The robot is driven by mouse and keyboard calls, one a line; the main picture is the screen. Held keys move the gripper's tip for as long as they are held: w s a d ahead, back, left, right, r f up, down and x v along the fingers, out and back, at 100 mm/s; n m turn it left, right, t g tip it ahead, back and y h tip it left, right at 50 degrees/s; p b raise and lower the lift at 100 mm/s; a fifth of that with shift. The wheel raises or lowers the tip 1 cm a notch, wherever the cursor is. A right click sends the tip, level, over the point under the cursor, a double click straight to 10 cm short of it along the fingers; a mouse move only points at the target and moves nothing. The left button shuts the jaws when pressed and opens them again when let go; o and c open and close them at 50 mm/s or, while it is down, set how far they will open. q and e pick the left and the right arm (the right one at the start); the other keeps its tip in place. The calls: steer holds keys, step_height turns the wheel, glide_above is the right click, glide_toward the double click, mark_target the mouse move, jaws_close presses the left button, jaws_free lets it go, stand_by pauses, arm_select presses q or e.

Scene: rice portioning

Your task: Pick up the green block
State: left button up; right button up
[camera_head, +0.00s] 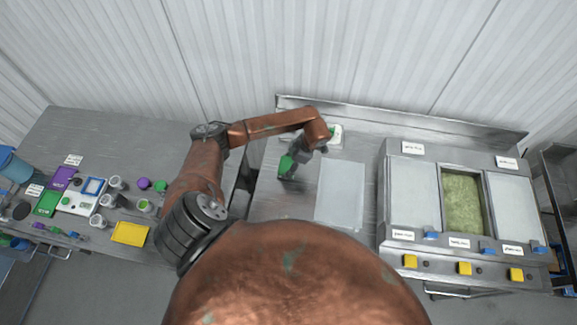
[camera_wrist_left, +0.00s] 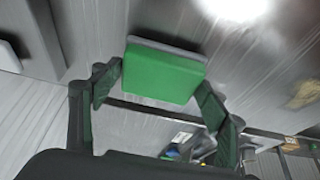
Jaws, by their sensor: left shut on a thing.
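The green block (camera_head: 286,163) is held by my left gripper (camera_head: 292,166) above the steel counter, left of the pale board. In the left wrist view the green block (camera_wrist_left: 158,76) is a flat-faced piece with a grey edge. It sits between the two dark green fingers of my left gripper (camera_wrist_left: 158,92), which are shut on it. My left arm reaches in from the left and bends down over the counter. My right gripper is not in view.
A pale board (camera_head: 341,192) lies right of the block. Further right is a steel unit (camera_head: 400,238) with lidded bins and one open bin of green grains (camera_head: 461,200). The left table (camera_head: 90,135) holds cups, blocks and a yellow sheet (camera_head: 130,234).

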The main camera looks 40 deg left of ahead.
arm_select(q)
steer(key=s+d+r+b, duration=0.4)
steer(key=s+d+r, duration=0.5)
steer(key=r, duration=0.3)
steer(key=shift+s+d, duration=0.35)
steer(key=shift+d, duration=0.15)
